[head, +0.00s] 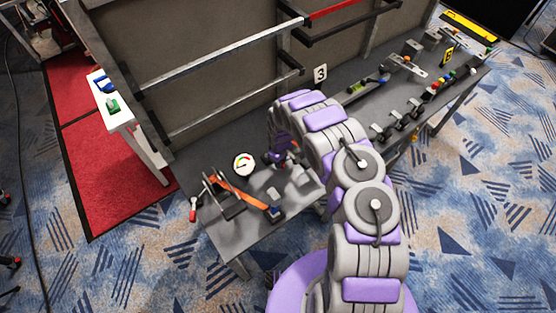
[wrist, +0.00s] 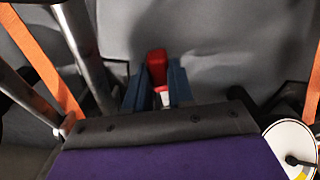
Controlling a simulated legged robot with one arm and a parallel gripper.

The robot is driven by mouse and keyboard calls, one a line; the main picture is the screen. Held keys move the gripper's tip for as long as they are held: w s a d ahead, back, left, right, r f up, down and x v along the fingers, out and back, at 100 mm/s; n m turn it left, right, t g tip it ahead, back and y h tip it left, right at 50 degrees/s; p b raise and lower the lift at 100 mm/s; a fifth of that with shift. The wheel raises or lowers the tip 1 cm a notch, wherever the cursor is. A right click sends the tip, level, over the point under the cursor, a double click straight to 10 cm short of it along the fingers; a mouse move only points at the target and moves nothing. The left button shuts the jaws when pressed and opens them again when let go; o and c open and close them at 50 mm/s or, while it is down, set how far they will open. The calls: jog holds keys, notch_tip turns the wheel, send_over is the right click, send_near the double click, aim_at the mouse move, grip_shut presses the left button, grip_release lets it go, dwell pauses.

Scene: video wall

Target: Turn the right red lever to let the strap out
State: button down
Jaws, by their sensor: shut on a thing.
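The right red lever (wrist: 157,66) stands between the two blue fingers of my gripper (wrist: 158,82) in the wrist view. The fingers are shut on it, with its red top showing beyond them and a pale part lower down. In the head view my gripper (head: 280,160) is at the table, right of the round gauge (head: 243,163), and my arm mostly hides the lever there. The orange strap (head: 236,190) runs over a dark frame on the table; parts of it show at both sides of the wrist view (wrist: 45,60). Another red-handled lever (head: 193,212) is at the table's left edge.
The grey table (head: 238,238) carries the strap frame and gauge. Behind it stands a panel with metal rails (head: 225,50) and a number 3 sign (head: 320,72). More fixtures (head: 405,63) line the table at right. A white stand (head: 145,150) is at left.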

jog(key=shift+w+d+n, duration=0.1)
jog(key=shift+w+n, duration=0.05)
jog(key=shift+n, duration=0.25)
jog(key=c, duration=1)
grip_release()
jog(key=shift+o, duration=0.2)
